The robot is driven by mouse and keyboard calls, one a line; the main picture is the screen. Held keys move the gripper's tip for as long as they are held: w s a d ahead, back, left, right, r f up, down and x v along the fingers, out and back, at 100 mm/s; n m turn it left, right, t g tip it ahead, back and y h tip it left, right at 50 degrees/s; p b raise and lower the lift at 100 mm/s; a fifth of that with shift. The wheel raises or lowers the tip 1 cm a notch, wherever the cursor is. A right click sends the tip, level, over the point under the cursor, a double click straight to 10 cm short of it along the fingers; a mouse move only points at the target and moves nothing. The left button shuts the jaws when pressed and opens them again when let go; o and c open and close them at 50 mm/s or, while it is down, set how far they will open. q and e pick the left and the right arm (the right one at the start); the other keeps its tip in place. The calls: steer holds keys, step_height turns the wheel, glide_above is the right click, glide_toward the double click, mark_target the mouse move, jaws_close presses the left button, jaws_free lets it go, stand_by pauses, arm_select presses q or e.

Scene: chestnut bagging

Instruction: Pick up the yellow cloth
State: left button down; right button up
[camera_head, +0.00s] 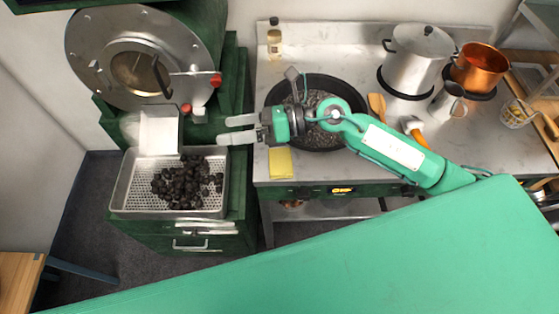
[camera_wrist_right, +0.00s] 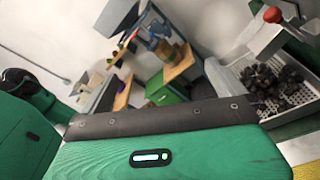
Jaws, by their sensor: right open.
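The yellow cloth (camera_head: 281,163) lies flat near the front left corner of the steel counter, in front of the black pan. My right gripper (camera_head: 223,130) is open and empty. Its fingers point left, over the gap between the counter and the green machine, to the upper left of the cloth and apart from it. A yellow patch (camera_wrist_right: 304,173), which looks like the cloth, shows at the bottom right corner of the right wrist view. My left gripper is not in view.
A black pan (camera_head: 272,97) with dark contents sits on the counter, partly under my right arm. A perforated tray (camera_head: 128,190) of dark chestnuts is left. A silver pot (camera_head: 415,63), a copper pot (camera_head: 477,69) and a wooden spatula (camera_head: 377,106) are right.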

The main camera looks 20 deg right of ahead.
steer(key=d+f+n+g+h, duration=0.2)
steer(key=d+f+n+h, duration=0.2)
steer(key=f+h, duration=0.1)
steer(key=n+h, duration=0.3)
steer(key=h, duration=0.4)
glide_toward(279, 161)
steer(key=p+x, duration=0.2)
steer(key=x, duration=0.1)
steer(key=shift+w+a+p, duration=0.15)
steer(key=shift+a+p, duration=0.1)
steer(key=shift+p, duration=0.05)
steer(key=shift+a+f+p, duration=0.15)
steer(key=shift+f+p, duration=0.3)
steer(key=shift+p, duration=0.05)
steer(key=p+x, duration=0.2)
steer(key=x, duration=0.1)
steer(key=shift+f, duration=0.2)
steer(key=shift+a+f, duration=0.15)
steer(key=shift+f, duration=0.45)
steer(key=c, duration=0.8)
